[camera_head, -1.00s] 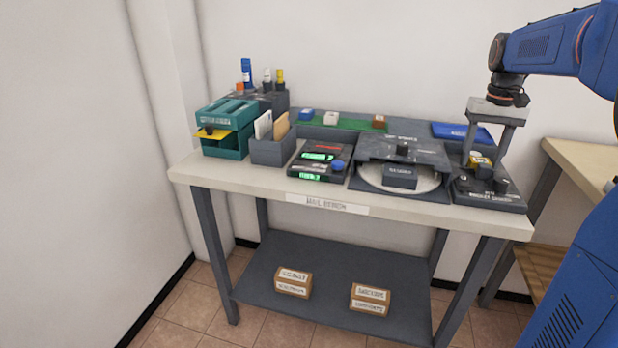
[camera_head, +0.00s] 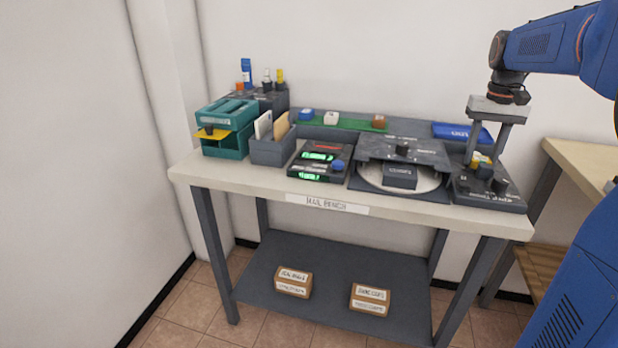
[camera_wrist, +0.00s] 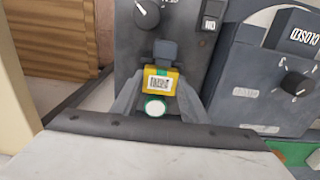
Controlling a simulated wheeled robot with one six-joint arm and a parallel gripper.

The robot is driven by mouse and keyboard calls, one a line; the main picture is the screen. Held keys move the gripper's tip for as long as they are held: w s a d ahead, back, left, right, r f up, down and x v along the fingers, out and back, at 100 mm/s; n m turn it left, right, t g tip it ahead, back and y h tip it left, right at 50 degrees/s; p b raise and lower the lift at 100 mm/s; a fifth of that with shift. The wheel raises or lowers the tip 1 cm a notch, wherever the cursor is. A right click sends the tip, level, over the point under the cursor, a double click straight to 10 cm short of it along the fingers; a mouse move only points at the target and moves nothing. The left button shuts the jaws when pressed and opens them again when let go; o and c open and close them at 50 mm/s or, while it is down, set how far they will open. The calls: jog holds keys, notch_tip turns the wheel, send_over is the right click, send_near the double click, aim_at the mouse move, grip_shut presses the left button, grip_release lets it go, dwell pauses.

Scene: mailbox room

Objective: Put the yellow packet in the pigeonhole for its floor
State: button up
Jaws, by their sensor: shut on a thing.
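The yellow packet (camera_wrist: 160,82) has a white barcode label and, at its near end, a green-ringed white disc. In the wrist view my gripper (camera_wrist: 160,92) is shut on it, one grey finger on each side. In the head view the packet (camera_head: 477,158) is a small yellow and white patch low between the fingers of my gripper (camera_head: 484,165), over the dark device (camera_head: 490,198) at the bench's right end. A dark block stands close against the packet and partly hides it. No floor marking is readable, and I cannot identify any pigeonholes.
The mail bench (camera_head: 225,176) also holds a teal box (camera_head: 226,115) with a yellow piece, a grey letter holder (camera_head: 270,151), a green-lit panel (camera_head: 320,160) and a round plate (camera_head: 433,183). A blue tray (camera_head: 461,132) lies behind my gripper. A wooden table (camera_head: 585,160) stands right.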

jog(key=shift+r, duration=2.05)
jog(key=shift+s, duration=0.1)
dwell(1.2)
